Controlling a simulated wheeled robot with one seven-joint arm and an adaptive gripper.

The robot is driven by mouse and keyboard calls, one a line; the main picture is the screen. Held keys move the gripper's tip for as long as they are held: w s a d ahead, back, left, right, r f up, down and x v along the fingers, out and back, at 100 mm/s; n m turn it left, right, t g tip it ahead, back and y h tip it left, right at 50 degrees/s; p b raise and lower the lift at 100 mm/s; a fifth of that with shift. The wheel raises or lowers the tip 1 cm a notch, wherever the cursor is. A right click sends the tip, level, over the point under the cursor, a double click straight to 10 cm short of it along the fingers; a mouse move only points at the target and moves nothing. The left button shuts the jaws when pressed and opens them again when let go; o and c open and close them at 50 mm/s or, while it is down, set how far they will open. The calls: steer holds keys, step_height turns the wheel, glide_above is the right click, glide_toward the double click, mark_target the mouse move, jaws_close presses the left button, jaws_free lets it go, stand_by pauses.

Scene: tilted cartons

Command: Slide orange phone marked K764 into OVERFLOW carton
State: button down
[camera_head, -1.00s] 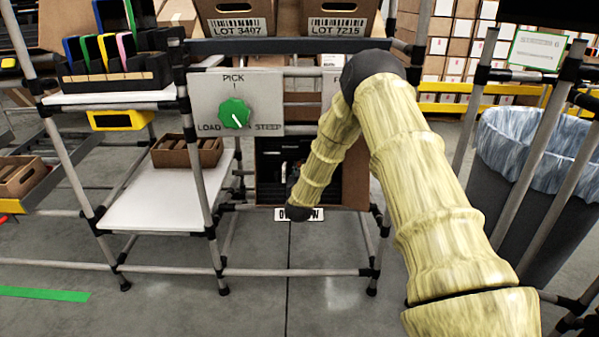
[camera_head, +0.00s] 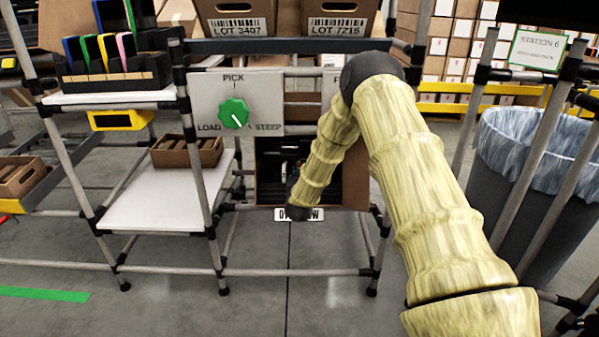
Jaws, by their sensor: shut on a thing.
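The OVERFLOW carton (camera_head: 354,182) is a brown box with a dark inside, set tilted in the rack at the centre. Its white label (camera_head: 314,214) below the opening is partly covered by my wrist, so only its end letters show. My forearm reaches down in front of the carton's opening. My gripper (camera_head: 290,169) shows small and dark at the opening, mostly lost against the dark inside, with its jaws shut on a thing. The orange phone and its K764 mark cannot be made out there.
A panel (camera_head: 262,90) with a green knob (camera_head: 233,113) hangs above and left of the carton. Rack posts flank the opening. A white shelf (camera_head: 150,205) with a small brown box (camera_head: 187,152) stands left. A lined bin (camera_head: 535,150) stands right.

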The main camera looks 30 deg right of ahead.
steer(key=shift+w+d+f, duration=0.1)
steer(key=shift+w+d, duration=0.1)
steer(key=shift+w, duration=0.1)
stand_by(0.4)
stand_by(0.4)
steer(key=c, duration=1.4)
jaws_free()
steer(key=shift+s+a+r+p, duration=0.4)
steer(key=shift+s+p, duration=0.15)
steer(key=shift+s, duration=0.05)
steer(key=s+a+r+p, duration=0.1)
steer(key=s, duration=0.1)
steer(key=s+a+r+p, duration=0.1)
steer(key=s+p, duration=0.1)
steer(key=s+a+r+p, duration=0.1)
steer(key=shift+s+a, duration=0.25)
steer(key=shift+s, duration=0.15)
